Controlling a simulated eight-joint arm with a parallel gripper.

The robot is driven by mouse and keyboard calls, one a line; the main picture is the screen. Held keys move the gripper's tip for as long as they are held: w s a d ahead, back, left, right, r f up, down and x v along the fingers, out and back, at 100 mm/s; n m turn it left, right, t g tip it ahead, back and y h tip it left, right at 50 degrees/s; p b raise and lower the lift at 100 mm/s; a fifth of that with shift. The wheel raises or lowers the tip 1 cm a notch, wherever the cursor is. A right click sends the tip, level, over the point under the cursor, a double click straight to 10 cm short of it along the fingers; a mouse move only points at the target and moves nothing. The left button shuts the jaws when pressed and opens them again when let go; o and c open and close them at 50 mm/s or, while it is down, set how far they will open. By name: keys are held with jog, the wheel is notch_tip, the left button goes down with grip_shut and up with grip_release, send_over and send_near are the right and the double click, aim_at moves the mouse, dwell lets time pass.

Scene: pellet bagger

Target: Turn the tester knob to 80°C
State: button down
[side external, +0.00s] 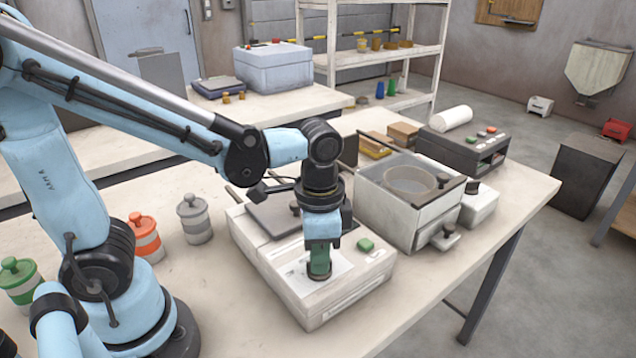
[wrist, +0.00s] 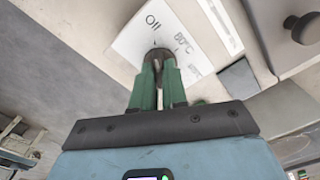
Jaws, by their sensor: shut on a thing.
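The tester (side external: 352,303) is a low white box on the front table, with a green button (side external: 365,244) on top. My gripper (side external: 320,268) points straight down at its top panel and is shut on the dark round knob (side external: 319,273). In the wrist view, the green fingers (wrist: 158,72) close around the knob (wrist: 157,53). A white label panel (wrist: 135,40) beside it reads "Off" and "80°C", with small tick marks near the knob. The fingers hide much of the knob, and I cannot tell which mark it points to.
Left of the tester stand lidded jars: grey (side external: 194,219), orange (side external: 146,238) and green (side external: 20,281). Right of it is a box with a round opening (side external: 405,210), and behind that a dark unit with buttons (side external: 468,148). The table's front right (side external: 425,275) is clear.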

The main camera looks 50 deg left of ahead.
jog(key=m, duration=1.1)
dwell(0.3)
jog(key=shift+m, duration=0.3)
jog(key=c, duration=1.2)
grip_release()
jog(key=shift+o, duration=0.2)
jog(key=shift+r, duration=0.15)
notch_tip(320, 180, up, 12)
